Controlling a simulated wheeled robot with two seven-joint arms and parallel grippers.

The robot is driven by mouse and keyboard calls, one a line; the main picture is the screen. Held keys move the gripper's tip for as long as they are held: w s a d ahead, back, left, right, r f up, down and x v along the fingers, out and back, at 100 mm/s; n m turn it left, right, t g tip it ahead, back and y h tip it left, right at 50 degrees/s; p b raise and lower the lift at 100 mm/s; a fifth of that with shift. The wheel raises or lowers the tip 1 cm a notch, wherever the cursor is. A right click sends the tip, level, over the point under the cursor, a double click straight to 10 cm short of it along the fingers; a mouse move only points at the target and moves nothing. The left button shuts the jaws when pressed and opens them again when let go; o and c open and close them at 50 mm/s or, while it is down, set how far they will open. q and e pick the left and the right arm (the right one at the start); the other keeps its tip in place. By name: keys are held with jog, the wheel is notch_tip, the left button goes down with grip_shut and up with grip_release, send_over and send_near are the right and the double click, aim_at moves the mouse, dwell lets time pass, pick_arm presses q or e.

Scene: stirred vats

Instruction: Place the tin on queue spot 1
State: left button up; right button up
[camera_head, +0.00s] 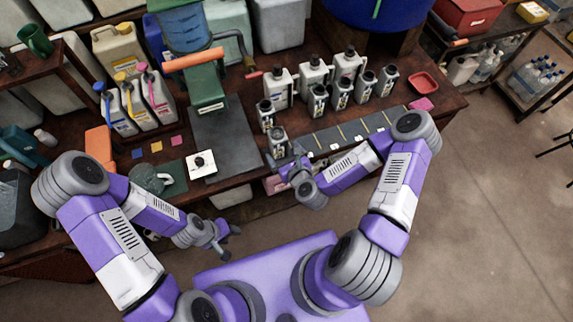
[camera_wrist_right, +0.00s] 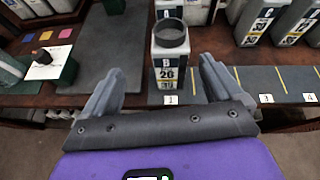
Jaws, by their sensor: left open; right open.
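The tin (camera_wrist_right: 169,66), a white container with a dark ring-shaped top and a label reading B, stands upright on the dark queue strip. It is directly behind the card marked 1 (camera_wrist_right: 170,99), so it appears to be on queue spot 1. The tin also shows in the head view (camera_head: 278,143) at the strip's left end. My right gripper (camera_wrist_right: 168,82) is open, its fingers apart on either side of the tin's near side, with gaps visible; it also shows in the head view (camera_head: 295,166). My left gripper (camera_head: 224,246) is open and empty, low in front of the bench.
Queue strip (camera_head: 350,131) has spots free to the right. Several similar tins (camera_head: 318,101) and larger white jugs (camera_head: 313,74) stand behind it. A dark mat (camera_head: 222,140), a white card with a dark knob (camera_head: 201,164) and coloured-cap jugs (camera_head: 157,97) are left. A red tray (camera_head: 423,84) is right.

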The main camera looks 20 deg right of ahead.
jog(key=s+a+f+n+g+y, duration=0.3)
jog(key=s+a+f+n+g, duration=0.35)
jog(key=n, duration=0.85)
jog(key=s+f+n+g, duration=0.1)
jog(key=s+n+g, duration=0.2)
jog(key=s+n, duration=0.2)
jog(key=s+d+f+n+g, duration=0.1)
jog(key=s+n, duration=0.4)
jog(key=n, duration=0.6)
jog(key=shift+s+f+g, duration=0.25)
jog(key=shift+f+g, duration=0.55)
jog(key=shift+g, duration=0.25)
jog(key=shift+d+f, duration=0.1)
jog(key=shift+f, duration=0.05)
notch_tip(320, 180, down, 3)
jog(key=b, duration=0.3)
